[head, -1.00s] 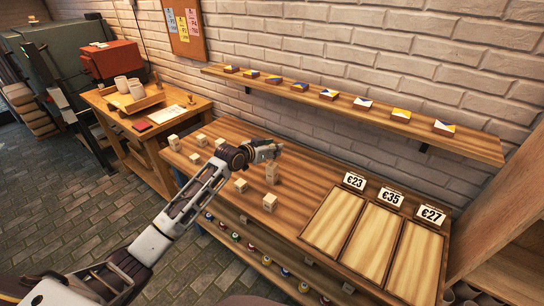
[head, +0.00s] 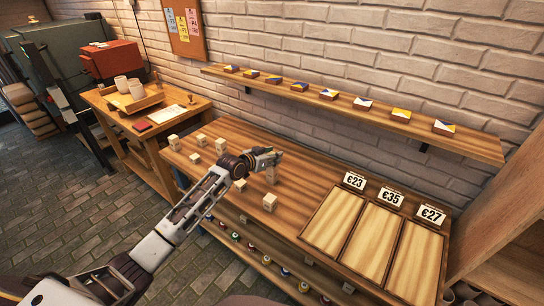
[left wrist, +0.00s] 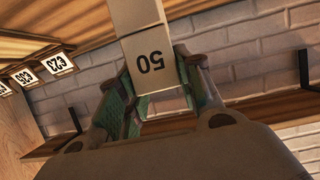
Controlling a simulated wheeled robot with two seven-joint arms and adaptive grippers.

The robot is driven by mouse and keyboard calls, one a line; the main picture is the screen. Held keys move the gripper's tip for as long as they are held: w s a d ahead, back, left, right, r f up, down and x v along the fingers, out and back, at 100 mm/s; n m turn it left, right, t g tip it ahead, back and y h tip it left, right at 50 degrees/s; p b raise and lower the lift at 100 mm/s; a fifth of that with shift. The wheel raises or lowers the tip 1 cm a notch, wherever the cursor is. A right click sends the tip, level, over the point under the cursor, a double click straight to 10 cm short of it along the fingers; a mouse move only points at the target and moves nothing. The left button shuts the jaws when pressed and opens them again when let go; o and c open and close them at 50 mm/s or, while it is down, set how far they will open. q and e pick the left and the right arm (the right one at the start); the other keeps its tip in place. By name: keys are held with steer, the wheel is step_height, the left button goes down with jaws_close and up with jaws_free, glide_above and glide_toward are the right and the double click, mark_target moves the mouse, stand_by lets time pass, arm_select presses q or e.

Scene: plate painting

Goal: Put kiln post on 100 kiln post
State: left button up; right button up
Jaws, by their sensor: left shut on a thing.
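My left gripper (head: 272,156) is over the back part of the wooden table and is shut on a pale kiln post. In the left wrist view the held post (left wrist: 150,60) sits between the fingers, and its face reads 50.
Several more pale blocks (head: 202,140) stand at the table's left end. Three wooden panels with price cards (head: 354,181) lie on the right. A wall shelf (head: 390,121) with painted tiles runs behind. The table between posts and panels is clear.

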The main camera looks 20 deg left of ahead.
arm_select(q)
steer(key=o, duration=1.1)
steer(key=shift+r, duration=0.15)
steer(key=v, duration=1.2)
